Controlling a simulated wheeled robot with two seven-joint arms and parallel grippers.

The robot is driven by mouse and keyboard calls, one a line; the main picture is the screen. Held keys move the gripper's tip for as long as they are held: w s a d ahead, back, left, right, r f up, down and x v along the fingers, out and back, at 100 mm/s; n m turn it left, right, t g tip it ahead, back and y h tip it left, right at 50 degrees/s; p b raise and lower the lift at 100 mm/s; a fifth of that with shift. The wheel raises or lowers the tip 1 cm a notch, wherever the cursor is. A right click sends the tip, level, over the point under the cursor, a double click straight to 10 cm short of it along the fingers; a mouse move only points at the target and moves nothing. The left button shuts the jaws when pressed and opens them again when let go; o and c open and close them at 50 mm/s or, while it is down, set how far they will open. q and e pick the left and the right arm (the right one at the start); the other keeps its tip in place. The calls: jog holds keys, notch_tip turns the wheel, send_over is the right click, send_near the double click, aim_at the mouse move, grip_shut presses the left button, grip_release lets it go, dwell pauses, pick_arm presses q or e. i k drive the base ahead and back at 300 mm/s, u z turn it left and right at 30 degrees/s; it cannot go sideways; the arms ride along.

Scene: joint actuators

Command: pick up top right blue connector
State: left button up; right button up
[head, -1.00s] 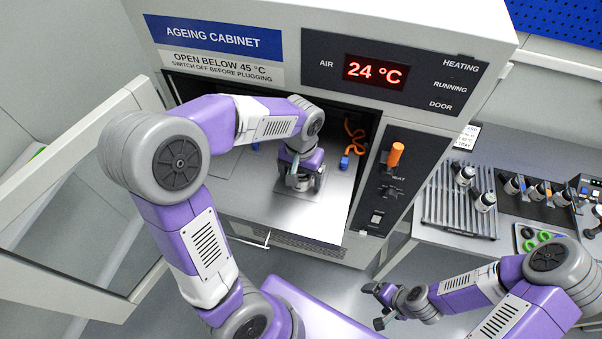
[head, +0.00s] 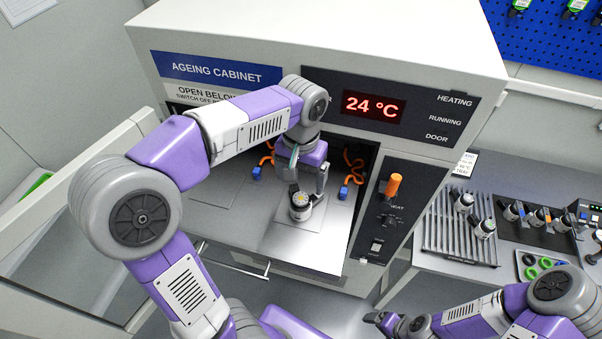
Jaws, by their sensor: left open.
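A blue connector (head: 344,193) on an orange coiled cable (head: 354,162) lies on the right of the open ageing cabinet's floor. A second blue connector (head: 257,172) on an orange cable lies at the left. A dark and silver actuator (head: 300,207) stands upright on the cabinet floor between them. My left gripper (head: 307,178) is open and empty, just above and behind the actuator, left of the right-hand connector. My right gripper (head: 376,318) is low at the bottom edge, outside the cabinet; its jaws are too small to read.
The ageing cabinet (head: 420,52) has a display reading 24 °C and an orange-handled switch (head: 393,186) right of its opening. Its door (head: 75,205) stands open at the left. A bench at the right holds a rack (head: 455,235) and several more actuators.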

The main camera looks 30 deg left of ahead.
aim_at(344, 193)
jog(key=k, duration=1)
